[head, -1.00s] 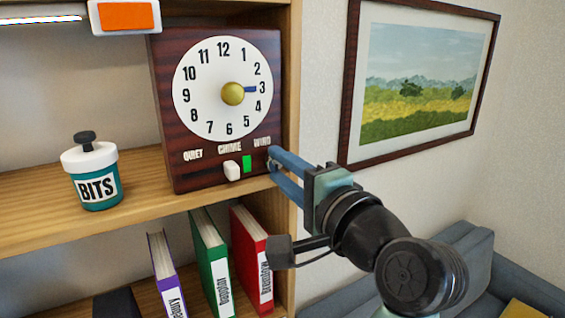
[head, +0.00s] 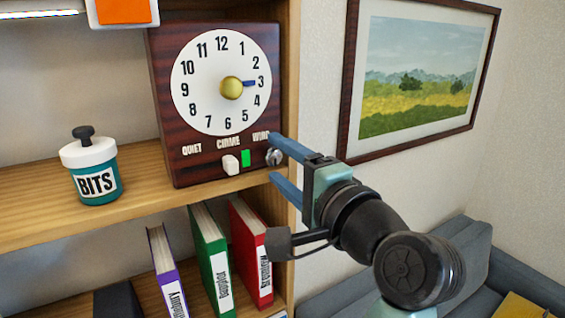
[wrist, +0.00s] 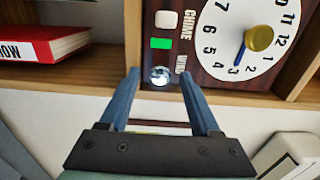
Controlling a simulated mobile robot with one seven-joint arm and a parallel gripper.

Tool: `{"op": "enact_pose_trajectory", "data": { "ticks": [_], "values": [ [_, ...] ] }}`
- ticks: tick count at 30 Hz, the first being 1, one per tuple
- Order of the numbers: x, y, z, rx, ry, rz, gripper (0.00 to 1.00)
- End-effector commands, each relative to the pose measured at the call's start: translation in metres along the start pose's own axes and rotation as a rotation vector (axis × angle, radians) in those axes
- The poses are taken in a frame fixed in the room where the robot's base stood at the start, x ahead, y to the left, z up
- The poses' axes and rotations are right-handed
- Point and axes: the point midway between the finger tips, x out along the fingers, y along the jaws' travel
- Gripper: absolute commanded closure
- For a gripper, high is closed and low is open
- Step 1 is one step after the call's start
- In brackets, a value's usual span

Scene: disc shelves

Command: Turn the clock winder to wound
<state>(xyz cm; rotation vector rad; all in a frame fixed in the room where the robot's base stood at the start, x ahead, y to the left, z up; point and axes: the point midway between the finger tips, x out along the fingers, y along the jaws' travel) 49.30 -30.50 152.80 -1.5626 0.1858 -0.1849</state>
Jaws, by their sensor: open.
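The dark wooden clock (head: 162,110) stands on the shelf, with a white face, gold centre knob and blue hand pointing at 3. Below the face are the labels QUIET, CHIME and WIND, a white switch (head: 230,164) and a green patch (head: 246,158). The winder, a small silver knob (head: 274,158), sits under WIND; it also shows in the wrist view (wrist: 155,78). My gripper (head: 273,156) is open, its blue fingertips on either side of the knob with gaps visible in the wrist view (wrist: 158,74). I cannot tell the knob's turn angle.
A teal BITS jar (head: 95,180) stands left of the clock. Red (head: 250,240), green and purple books stand on the shelf below, close under my arm. The shelf's upright (head: 290,70) and a framed picture (head: 425,80) are to the right.

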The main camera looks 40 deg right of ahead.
Motion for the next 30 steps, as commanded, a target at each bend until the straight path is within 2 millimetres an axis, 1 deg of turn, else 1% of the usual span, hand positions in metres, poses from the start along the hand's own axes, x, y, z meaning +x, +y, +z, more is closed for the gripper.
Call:
{"op": "enact_pose_trajectory", "data": {
  "ticks": [2, 5, 8, 15, 18, 21, 25, 30],
  "values": [
    [-0.001, 0.000, 0.000, 0.000, 0.000, -0.001, 0.36],
    [-0.009, 0.001, -0.001, -0.001, 0.003, -0.003, 0.36],
    [-0.025, 0.003, -0.001, -0.003, 0.004, -0.003, 0.36],
    [-0.079, 0.003, -0.001, -0.003, 0.005, -0.005, 0.36],
    [-0.099, 0.002, -0.001, -0.003, 0.005, -0.005, 0.36],
    [-0.114, 0.001, -0.001, -0.002, 0.004, -0.004, 0.36],
    [-0.126, 0.000, -0.001, 0.000, 0.003, -0.002, 0.36],
    [-0.130, 0.000, 0.000, -0.001, 0.000, 0.000, 0.36]
  ]
}}
